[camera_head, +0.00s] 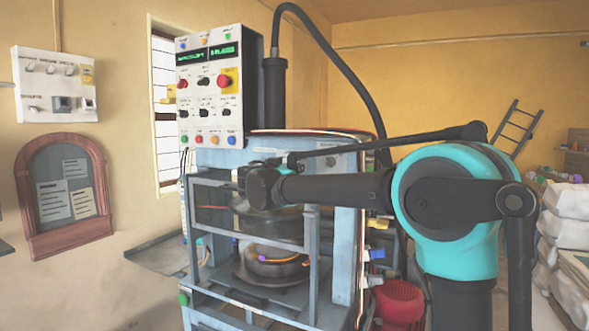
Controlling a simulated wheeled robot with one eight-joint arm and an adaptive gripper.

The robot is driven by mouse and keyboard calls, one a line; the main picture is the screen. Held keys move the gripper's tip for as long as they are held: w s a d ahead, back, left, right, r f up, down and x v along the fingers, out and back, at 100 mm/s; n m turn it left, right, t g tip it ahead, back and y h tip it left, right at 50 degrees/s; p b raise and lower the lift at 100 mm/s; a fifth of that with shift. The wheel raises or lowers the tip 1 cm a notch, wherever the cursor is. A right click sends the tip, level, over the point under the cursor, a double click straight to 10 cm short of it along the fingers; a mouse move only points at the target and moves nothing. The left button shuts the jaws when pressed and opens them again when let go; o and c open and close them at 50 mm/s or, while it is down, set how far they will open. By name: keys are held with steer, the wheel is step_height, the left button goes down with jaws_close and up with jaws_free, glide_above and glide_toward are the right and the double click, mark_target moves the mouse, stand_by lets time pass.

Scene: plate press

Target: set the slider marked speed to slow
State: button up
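The press's control panel (209,95) is at the upper left of the press, with two green-lit displays, a red knob, and rows of small black knobs and coloured buttons. A white control box (56,86) with several small controls hangs on the left wall. The lettering is too small to read, so I cannot tell which control is the slider marked speed or how it is set. My arm reaches left across the front of the press, below the panel. I cannot make out my gripper or its fingers.
The blue-grey press frame (345,225) stands in the middle, with a round dark plate (272,268) inside. A black hose (345,70) arches above. A wooden notice board (66,195) hangs at left. White sacks (563,222) are stacked at right.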

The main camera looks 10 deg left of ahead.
steer(key=shift+w+d, duration=0.15)
steer(key=shift+w, duration=0.2)
steer(key=shift+c, duration=0.4)
jaws_close()
